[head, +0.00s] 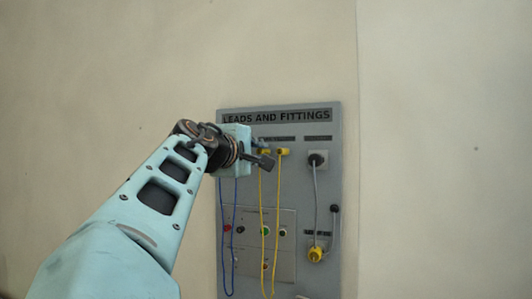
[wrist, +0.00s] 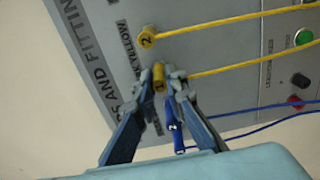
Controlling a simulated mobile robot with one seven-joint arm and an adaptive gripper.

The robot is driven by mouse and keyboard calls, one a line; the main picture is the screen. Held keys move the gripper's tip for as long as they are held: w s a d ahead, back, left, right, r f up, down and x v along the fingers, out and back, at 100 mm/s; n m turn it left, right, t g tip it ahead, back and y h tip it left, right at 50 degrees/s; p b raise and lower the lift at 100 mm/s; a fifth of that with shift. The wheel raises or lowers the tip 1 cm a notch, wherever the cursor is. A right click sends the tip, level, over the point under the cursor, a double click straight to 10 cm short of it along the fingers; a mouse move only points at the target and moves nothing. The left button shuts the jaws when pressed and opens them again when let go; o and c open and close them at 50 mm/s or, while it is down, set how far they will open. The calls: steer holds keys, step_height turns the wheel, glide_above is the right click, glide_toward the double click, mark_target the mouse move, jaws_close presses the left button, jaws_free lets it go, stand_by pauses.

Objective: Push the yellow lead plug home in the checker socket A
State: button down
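My gripper (wrist: 160,82) has its two fingertips closed on either side of a yellow plug (wrist: 159,74), close to the grey board (wrist: 108,22). The plug's yellow lead (wrist: 240,58) runs off to the right in the wrist view. A second yellow plug (wrist: 147,37), marked 2, sits on the board beside it with its own lead. In the head view my gripper (head: 265,161) is at the upper part of the board, by the yellow plugs (head: 283,151). The checker panel (head: 274,214) is lower on the board; its socket letters are too small to read.
The checker panel has a green fitting (wrist: 303,37), a black one (wrist: 299,80) and a red one (wrist: 296,102). A grey lead (head: 315,190) and a yellow fitting (head: 316,254) are at the board's right. Hanging leads cross the panel.

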mark_target(259, 152)
steer(key=shift+s+a+f, duration=0.1)
steer(key=shift+s+b, duration=0.15)
steer(key=shift+b, duration=0.2)
steer(key=shift+b+v, duration=1.6)
steer(key=shift+v, duration=0.7)
